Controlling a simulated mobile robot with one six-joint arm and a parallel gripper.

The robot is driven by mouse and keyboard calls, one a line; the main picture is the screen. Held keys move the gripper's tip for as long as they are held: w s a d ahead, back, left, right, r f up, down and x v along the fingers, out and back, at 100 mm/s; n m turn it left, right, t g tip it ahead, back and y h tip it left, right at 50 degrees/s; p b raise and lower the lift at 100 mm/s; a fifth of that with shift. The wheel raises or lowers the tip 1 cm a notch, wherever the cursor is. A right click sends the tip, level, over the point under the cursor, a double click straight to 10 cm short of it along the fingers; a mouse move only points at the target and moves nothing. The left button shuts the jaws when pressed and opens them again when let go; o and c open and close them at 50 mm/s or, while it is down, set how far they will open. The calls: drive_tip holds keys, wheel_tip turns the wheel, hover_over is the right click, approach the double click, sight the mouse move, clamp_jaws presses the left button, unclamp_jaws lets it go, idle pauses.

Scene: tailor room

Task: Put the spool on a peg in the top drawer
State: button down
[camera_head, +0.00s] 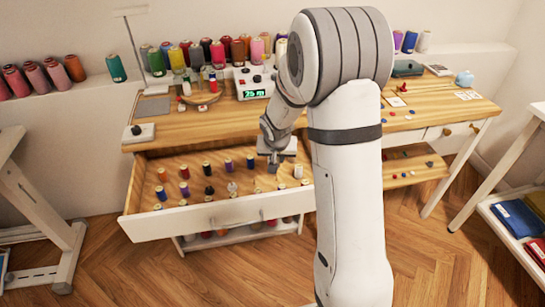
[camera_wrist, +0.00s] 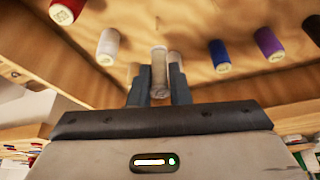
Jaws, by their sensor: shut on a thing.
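My gripper (camera_wrist: 159,84) is shut on a pale grey-white spool (camera_wrist: 158,62), seen between its two dark fingers in the wrist view. In the head view my gripper (camera_head: 272,163) is low over the right part of the open top drawer (camera_head: 165,225), and the held spool is hard to make out there. Several spools stand in rows in the drawer, among them orange, red, blue, black and white ones. I cannot tell whether the held spool touches a peg.
A white spool (camera_wrist: 108,46) and a blue spool (camera_wrist: 219,56) stand on either side of my gripper. The wooden tabletop (camera_head: 190,125) overhangs the drawer's back. A lower shelf (camera_head: 235,236) with spools is under the drawer.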

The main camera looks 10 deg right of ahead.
drive_tip(key=shift+f+b, duration=0.6)
drive_tip(key=shift+f, duration=0.4)
drive_tip(key=shift+f+b, duration=1.7)
drive_tip(key=shift+b, duration=0.35)
drive_tip(key=shift+f+b, duration=0.45)
drive_tip(key=shift+b, duration=0.15)
drive_tip(key=c, duration=1.3)
unclamp_jaws()
drive_tip(key=shift+r, duration=0.1)
drive_tip(key=s+r+n+g+p, duration=0.1)
drive_tip(key=s+r+p, duration=0.4)
drive_tip(key=s+r, duration=0.45)
drive_tip(key=s+r+p, duration=0.5)
drive_tip(key=s+r, duration=0.1)
drive_tip(key=r, duration=0.7)
drive_tip(key=s+r+p, duration=0.1)
drive_tip(key=s+r, duration=0.1)
drive_tip(key=s, duration=0.2)
drive_tip(key=s+r+n+p, duration=0.1)
drive_tip(key=s+r+p, duration=0.1)
drive_tip(key=s+r, duration=0.1)
drive_tip(key=s+a+r+n+y+p, duration=0.1)
drive_tip(key=s+r+p, duration=0.1)
drive_tip(key=s, duration=0.4)
drive_tip(key=shift+a+r+g, duration=0.1)
drive_tip(key=shift+r+g, duration=0.3)
drive_tip(key=shift+r, duration=0.2)
